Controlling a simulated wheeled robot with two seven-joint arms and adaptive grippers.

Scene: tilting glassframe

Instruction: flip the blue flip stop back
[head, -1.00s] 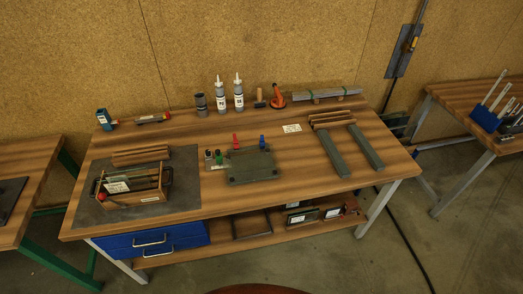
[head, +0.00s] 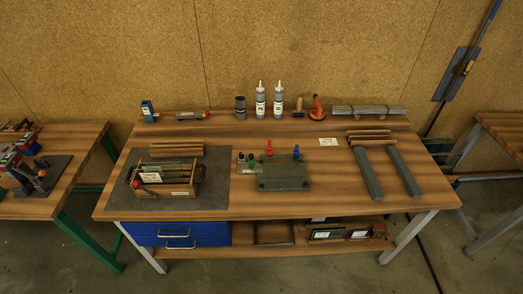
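The blue flip stop (head: 296,151) stands upright at the back right edge of a grey-green plate (head: 283,184) on the middle of the workbench. A red flip stop (head: 270,148) stands upright at the back left of the same plate. Small bottles or knobs, one with a green top (head: 252,159), are beside the plate's left edge. Neither of my grippers shows in the head view.
The workbench (head: 330,220) holds a wooden tool tray (head: 164,188) on a dark mat at left. Two white-labelled bottles (head: 260,105) stand at the back. Two grey bars (head: 404,171) lie at right. Bench in front of the plate is clear. Another bench (head: 60,205) stands left.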

